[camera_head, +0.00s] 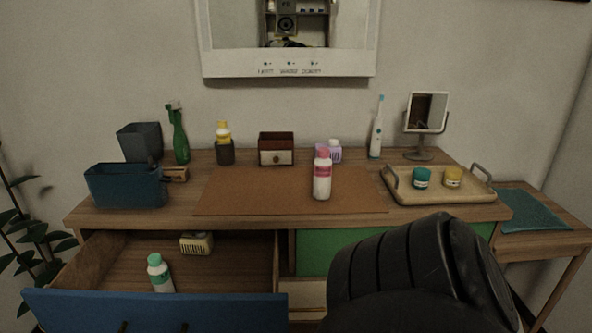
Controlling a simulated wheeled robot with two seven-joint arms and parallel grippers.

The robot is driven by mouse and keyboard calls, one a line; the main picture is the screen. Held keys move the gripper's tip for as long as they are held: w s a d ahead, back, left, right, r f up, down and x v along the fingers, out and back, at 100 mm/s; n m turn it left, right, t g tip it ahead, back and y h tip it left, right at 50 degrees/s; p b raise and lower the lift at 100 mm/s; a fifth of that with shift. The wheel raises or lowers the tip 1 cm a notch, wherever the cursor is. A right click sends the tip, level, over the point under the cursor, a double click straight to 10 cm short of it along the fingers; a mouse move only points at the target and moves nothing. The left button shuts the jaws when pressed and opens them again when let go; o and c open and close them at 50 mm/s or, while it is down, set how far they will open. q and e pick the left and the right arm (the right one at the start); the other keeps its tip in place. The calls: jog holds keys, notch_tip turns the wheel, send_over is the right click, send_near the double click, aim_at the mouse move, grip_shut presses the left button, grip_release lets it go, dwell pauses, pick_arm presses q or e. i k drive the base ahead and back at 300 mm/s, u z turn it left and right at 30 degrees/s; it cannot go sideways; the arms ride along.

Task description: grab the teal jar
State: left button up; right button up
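The teal jar (422,178) stands upright on the wooden tray (440,197) at the right of the desk top. It is on the left side of the tray, beside a yellow jar (453,177), with a small gap between them. Nothing hides the teal jar. Neither of my grippers is in view.
The tray has raised handles. A mirror (427,112) stands behind it, and a pink-capped bottle (322,178) stands left on a brown mat (240,193). An open blue-fronted drawer (230,312) juts out at lower left. A black ribbed form hides the lower right.

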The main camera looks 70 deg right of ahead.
aim_at(421, 179)
jog(key=u, duration=0.8)
jog(key=k, duration=1.95)
jog(key=z, duration=2.1)
jog(key=i, duration=0.25)
jog(key=u, duration=0.15)
